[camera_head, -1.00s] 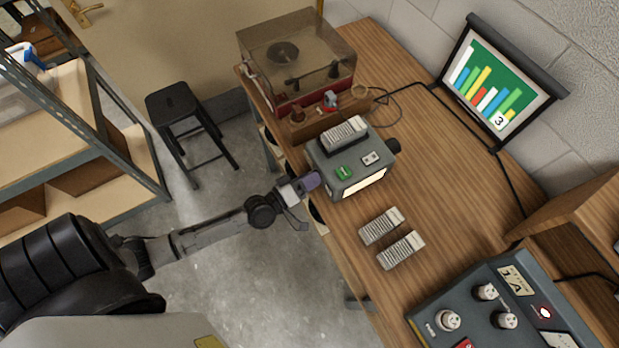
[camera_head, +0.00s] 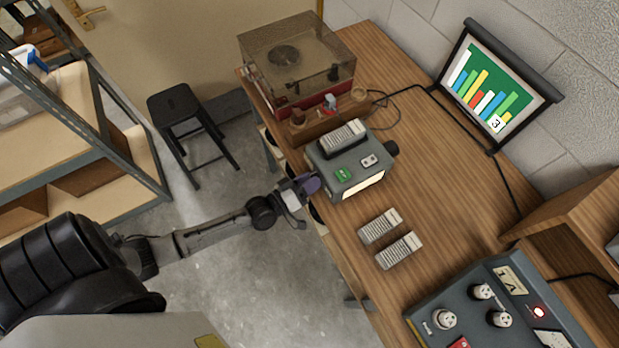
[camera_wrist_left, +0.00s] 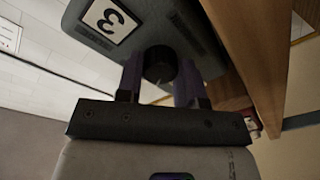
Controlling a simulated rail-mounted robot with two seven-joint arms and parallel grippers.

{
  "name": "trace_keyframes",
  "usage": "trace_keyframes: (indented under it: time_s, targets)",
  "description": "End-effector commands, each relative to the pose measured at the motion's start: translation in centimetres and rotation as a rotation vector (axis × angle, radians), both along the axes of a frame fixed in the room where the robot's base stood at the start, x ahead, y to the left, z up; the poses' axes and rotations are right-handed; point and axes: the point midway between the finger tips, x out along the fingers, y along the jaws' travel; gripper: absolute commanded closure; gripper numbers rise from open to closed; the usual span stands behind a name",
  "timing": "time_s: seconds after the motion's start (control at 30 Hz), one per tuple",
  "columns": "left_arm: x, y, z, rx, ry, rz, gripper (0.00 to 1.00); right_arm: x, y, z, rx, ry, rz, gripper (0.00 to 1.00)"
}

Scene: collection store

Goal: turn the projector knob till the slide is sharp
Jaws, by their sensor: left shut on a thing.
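The grey projector (camera_head: 352,166) stands on the wooden bench with a slide tray on top. My left gripper (camera_head: 313,184) is at its left side. In the left wrist view, the fingers (camera_wrist_left: 160,82) are shut on the round black knob (camera_wrist_left: 159,63), one on each side. The projector face (camera_wrist_left: 100,40) there carries a label with a 3. The knob is hidden in the head view. The screen (camera_head: 488,91) shows the slide, coloured bars and a small 3 on green, with edges that look clear at this size. My right gripper is out of view.
A record player with a clear cover (camera_head: 298,65) stands behind the projector. Two slide trays (camera_head: 380,226) lie in front of it. A grey control box (camera_head: 460,290) is at the bench's near right. A black stool (camera_head: 178,105) and shelving (camera_head: 130,130) stand left.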

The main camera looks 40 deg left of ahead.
Motion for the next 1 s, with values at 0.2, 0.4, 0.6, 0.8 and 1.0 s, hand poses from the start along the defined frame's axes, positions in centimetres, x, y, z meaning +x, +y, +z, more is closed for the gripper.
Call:
trace_keyframes:
  time_s: [0.2, 0.4, 0.6, 0.8, 1.0]
  targets:
    - [0.0, 0.0, 0.0, -0.002, 0.000, 0.000, 0.60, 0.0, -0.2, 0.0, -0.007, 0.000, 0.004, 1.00]
    - [0.0, 0.0, 0.0, -0.003, 0.001, 0.000, 0.40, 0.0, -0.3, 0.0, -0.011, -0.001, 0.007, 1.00]
    - [0.0, 0.0, 0.0, -0.003, 0.001, 0.000, 0.40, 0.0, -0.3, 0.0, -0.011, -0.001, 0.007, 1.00]
    - [-0.1, 0.0, 0.0, -0.003, 0.001, 0.001, 0.40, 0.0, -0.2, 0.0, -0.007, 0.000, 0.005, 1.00]
    - [-1.8, 0.4, -0.2, -0.002, 0.005, 0.000, 0.40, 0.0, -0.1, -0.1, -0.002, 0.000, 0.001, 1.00]
